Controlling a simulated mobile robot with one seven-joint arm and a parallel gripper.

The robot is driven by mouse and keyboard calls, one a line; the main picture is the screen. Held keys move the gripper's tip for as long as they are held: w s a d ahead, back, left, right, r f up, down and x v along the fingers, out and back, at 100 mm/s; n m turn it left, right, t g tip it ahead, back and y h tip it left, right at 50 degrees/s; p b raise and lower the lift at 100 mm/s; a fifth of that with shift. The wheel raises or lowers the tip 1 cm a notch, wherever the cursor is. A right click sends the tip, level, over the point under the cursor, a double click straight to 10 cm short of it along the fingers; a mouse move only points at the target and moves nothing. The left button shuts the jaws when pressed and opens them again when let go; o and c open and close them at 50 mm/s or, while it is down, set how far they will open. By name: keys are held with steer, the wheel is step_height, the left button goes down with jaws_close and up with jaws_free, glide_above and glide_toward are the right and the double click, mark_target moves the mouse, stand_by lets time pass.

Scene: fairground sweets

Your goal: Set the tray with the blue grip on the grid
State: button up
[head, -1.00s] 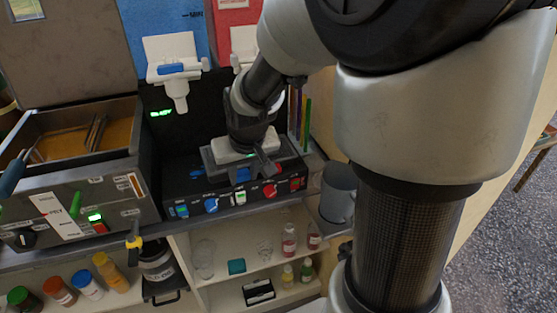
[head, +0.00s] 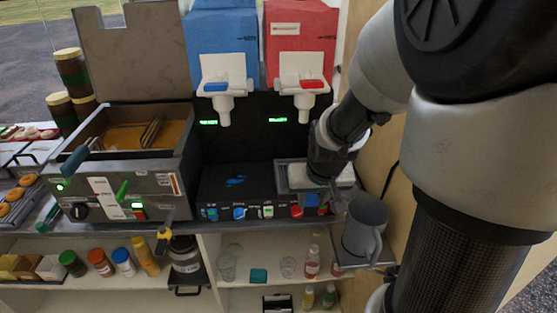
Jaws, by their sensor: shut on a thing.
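The tray (head: 283,176) is a grey, shallow, rectangular piece at the right end of the black counter unit, below the red dispenser. Its blue grip (head: 310,200) faces the front. My gripper (head: 322,198) is shut on the tray at the grip and hides much of it. I cannot tell whether the tray touches the surface below. I cannot clearly make out a grid; the area under the tray and hand is hidden. The black top (head: 215,184) left of the tray is bare except for a blue patch (head: 235,181).
Blue (head: 215,87) and red (head: 312,85) dispensers hang above the unit. A grey jug (head: 365,225) stands close at the right, beside a wooden wall. A fryer (head: 125,180) with handles stands left. Bottles and cups fill the shelves below.

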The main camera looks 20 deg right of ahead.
steer(key=w, duration=0.2)
steer(key=w+d, duration=0.1)
steer(key=w, duration=0.3)
steer(key=shift+w+d+f+b, duration=0.15)
steer(key=shift+w+f+b, duration=0.15)
steer(key=shift+w+f, duration=0.05)
steer(key=shift+w+f+b, duration=0.35)
steer(key=shift+w, duration=0.05)
steer(key=shift+w+d+f+b, duration=0.15)
steer(key=shift+w+f+b, duration=0.05)
steer(key=shift+w, duration=0.3)
steer(key=shift+w+d+f+b, duration=0.15)
steer(key=shift+w+f, duration=0.05)
steer(key=shift+w, duration=0.3)
steer(key=shift+f, duration=0.15)
steer(key=o, duration=1.2)
steer(key=shift+o, duration=0.2)
